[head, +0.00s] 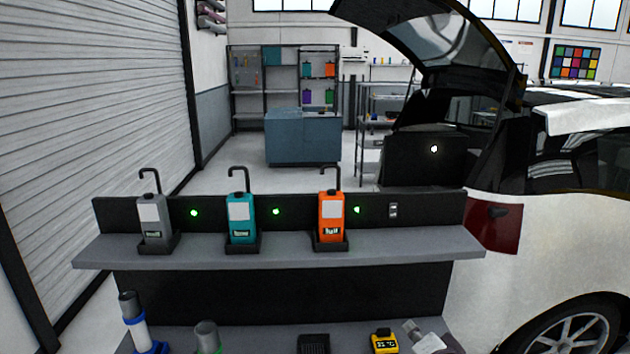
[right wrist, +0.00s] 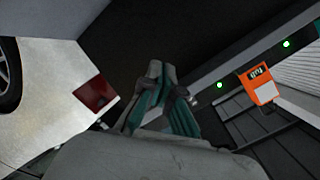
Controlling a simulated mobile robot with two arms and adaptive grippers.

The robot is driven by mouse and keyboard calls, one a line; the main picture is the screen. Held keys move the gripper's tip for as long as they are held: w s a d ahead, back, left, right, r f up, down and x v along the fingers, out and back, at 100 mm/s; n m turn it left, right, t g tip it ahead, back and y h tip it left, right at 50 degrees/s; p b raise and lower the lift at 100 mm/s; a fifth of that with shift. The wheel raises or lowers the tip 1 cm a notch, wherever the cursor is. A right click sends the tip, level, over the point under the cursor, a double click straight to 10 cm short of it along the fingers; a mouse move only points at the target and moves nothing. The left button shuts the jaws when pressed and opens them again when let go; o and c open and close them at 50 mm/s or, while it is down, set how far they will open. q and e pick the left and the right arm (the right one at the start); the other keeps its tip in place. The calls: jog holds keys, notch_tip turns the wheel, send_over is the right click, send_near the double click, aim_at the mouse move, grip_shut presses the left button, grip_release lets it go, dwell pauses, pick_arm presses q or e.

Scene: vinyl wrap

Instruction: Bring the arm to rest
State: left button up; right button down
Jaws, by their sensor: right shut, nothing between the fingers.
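My right gripper (head: 411,328) shows at the bottom of the head view, right of centre, in front of the lower shelf and close to a yellow device. In the right wrist view its two grey and teal fingers (right wrist: 158,72) are closed together with nothing between them. My left gripper is not in view.
An upper shelf (head: 400,245) carries grey (head: 151,222), teal (head: 241,218) and orange (head: 331,215) bottles in black holders. The lower shelf (head: 265,340) holds a blue-ringed cylinder (head: 134,318), a grey cylinder (head: 207,337), a black tray (head: 313,343) and the yellow device (head: 384,342). A white car (head: 560,235) stands at right.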

jog(key=s+f+n+g, duration=0.4)
jog(key=s+f, duration=0.1)
jog(key=s, duration=0.6)
jog(key=s+f+n+g+h, duration=0.1)
jog(key=s+f+n+g, duration=0.4)
jog(key=s, duration=0.6)
jog(key=s+f+n+g, duration=0.25)
jog(key=s+f, duration=0.35)
jog(key=s, duration=0.5)
notch_tip(320, 180, down, 31)
jog(key=s+b, duration=0.2)
jog(key=b, duration=0.2)
jog(key=s+d+f+g+b, duration=0.1)
jog(key=s+d+f+b, duration=0.1)
jog(key=s+f, duration=1.3)
notch_tip(320, 180, down, 3)
jog(key=shift+s+d+r+n+g+b, duration=0.15)
jog(key=shift+s+d+n+g+b, duration=0.25)
jog(key=shift+b, duration=0.1)
